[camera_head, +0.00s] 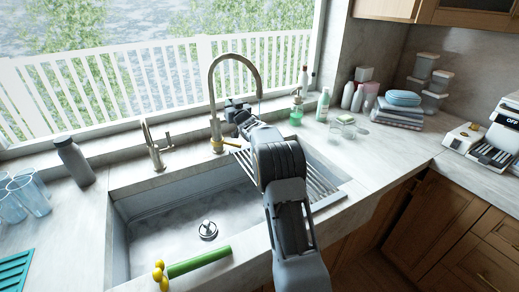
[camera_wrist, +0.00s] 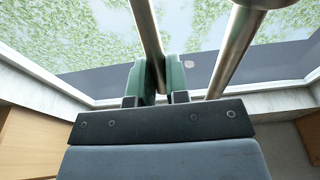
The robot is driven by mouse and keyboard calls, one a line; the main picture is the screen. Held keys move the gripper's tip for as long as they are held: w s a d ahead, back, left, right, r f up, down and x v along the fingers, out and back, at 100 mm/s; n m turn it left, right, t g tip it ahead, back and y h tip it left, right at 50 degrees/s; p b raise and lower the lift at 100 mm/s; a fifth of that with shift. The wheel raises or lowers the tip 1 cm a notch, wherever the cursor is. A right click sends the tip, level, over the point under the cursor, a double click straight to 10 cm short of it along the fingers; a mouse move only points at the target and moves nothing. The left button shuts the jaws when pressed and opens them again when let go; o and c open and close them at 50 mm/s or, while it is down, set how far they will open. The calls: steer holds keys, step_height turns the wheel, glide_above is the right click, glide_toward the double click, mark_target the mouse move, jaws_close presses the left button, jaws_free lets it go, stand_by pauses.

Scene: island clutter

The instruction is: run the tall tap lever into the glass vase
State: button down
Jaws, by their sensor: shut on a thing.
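The tall tap (camera_head: 214,105) rises behind the sink with a curved metal neck and a gold-coloured part (camera_head: 219,145) at its base. My gripper (camera_head: 236,104) is beside its upright, partly hidden by my arm. In the wrist view my green fingertips (camera_wrist: 160,80) are shut around a slim metal rod (camera_wrist: 146,25), which looks like part of the tap. I cannot tell whether it is the lever or the neck. A second metal tube (camera_wrist: 235,50) stands to its right. I cannot make out a glass vase; my arm covers part of the sink.
The sink (camera_head: 165,215) holds a drain (camera_head: 208,230). A rack (camera_head: 318,185) lies across its right side. A smaller tap (camera_head: 153,147) and grey bottle (camera_head: 75,160) stand left. Bottles (camera_head: 323,104) stand right.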

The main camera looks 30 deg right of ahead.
steer(key=shift+s+f+t+b, duration=0.3)
steer(key=shift+s+t+b, duration=0.3)
steer(key=shift+b, duration=2.1)
steer(key=shift+w+r+p, duration=0.15)
steer(key=shift+r+p, duration=0.1)
steer(key=shift+p, duration=0.15)
steer(key=shift+w+r+p, duration=0.1)
steer(key=shift+r+p, duration=0.05)
steer(key=shift+p, duration=0.6)
steer(key=w+g+p, duration=0.1)
steer(key=p, duration=0.3)
steer(key=shift+r, duration=0.1)
steer(key=shift+w+g+p, duration=0.1)
steer(key=shift+g+p, duration=0.3)
steer(key=shift+p, duration=0.1)
steer(key=shift+w+r+g+p, duration=0.15)
steer(key=shift+g+p, duration=0.15)
steer(key=shift+p, duration=0.85)
steer(key=p, duration=0.2)
steer(key=shift+w+g+p, duration=0.25)
steer(key=shift+g+p, duration=0.05)
steer(key=c, duration=1.4)
jaws_free()
steer(key=shift+w+f, duration=0.1)
steer(key=shift+f, duration=0.2)
steer(key=o, duration=0.4)
steer(key=shift+c, duration=0.2)
